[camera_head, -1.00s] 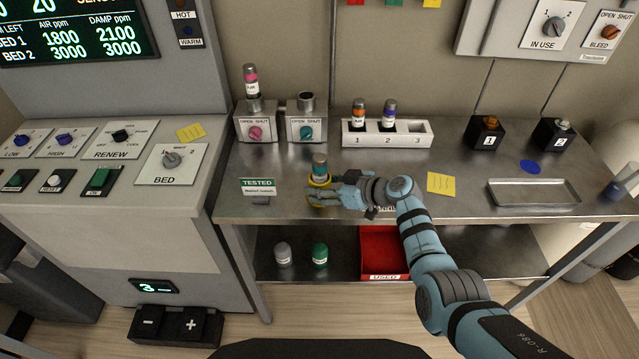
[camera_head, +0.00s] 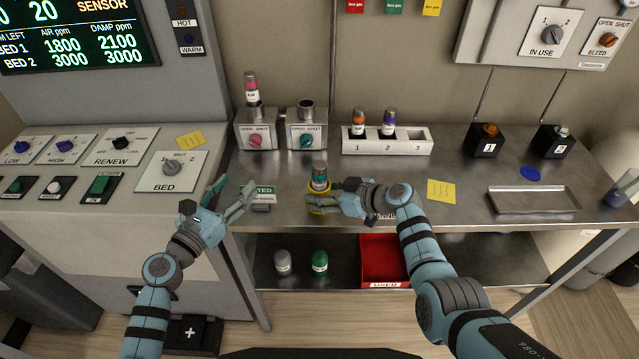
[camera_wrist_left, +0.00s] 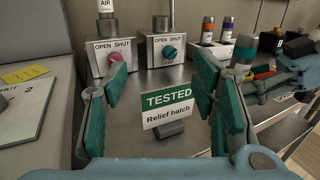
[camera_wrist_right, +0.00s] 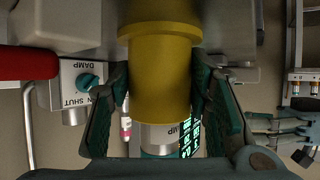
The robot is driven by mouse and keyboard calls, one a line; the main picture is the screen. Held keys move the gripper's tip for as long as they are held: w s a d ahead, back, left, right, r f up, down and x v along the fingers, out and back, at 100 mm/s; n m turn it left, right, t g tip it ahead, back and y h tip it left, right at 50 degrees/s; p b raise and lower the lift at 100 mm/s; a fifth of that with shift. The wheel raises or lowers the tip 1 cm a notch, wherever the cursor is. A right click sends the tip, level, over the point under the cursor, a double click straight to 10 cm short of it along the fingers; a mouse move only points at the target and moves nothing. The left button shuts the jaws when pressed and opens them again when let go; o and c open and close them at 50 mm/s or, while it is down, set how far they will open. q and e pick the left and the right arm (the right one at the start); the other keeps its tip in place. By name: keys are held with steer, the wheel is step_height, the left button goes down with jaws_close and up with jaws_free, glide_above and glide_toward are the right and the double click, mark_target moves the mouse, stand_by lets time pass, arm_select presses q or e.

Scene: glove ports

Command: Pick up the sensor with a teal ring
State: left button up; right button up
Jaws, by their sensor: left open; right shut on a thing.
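The sensor with a teal ring (camera_head: 319,172) stands upright on the bench, its lower part inside a yellow sleeve (camera_head: 319,208). In the right wrist view the yellow sleeve (camera_wrist_right: 160,75) fills the space between the fingers, with the sensor's silver body (camera_wrist_right: 160,137) and teal band beyond it. My right gripper (camera_head: 324,200) is shut on the yellow sleeve. My left gripper (camera_head: 238,190) is open and empty by the bench's left edge, beside the TESTED sign. The left wrist view shows the sensor (camera_wrist_left: 244,50) at the right.
The TESTED sign (camera_wrist_left: 168,108) stands in front of my left gripper. Behind are two valve blocks (camera_head: 256,136) (camera_head: 306,136), the left with a pink-ringed sensor (camera_head: 251,88). A white numbered rack (camera_head: 415,147) holds orange- and purple-ringed sensors. A red bin (camera_head: 384,284) is on the lower shelf.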

mark_target(314, 173)
arm_select(q)
steer(key=s+d+m+g+h, duration=0.2)
steer(key=d+m+g+h, duration=0.25)
steer(key=d, duration=0.65)
steer(key=shift+t+h, duration=0.35)
steer(key=shift+t, duration=0.1)
steer(key=x, duration=1.1)
steer(key=shift+w+d, duration=0.1)
steer(key=shift+w, duration=0.05)
jaws_close()
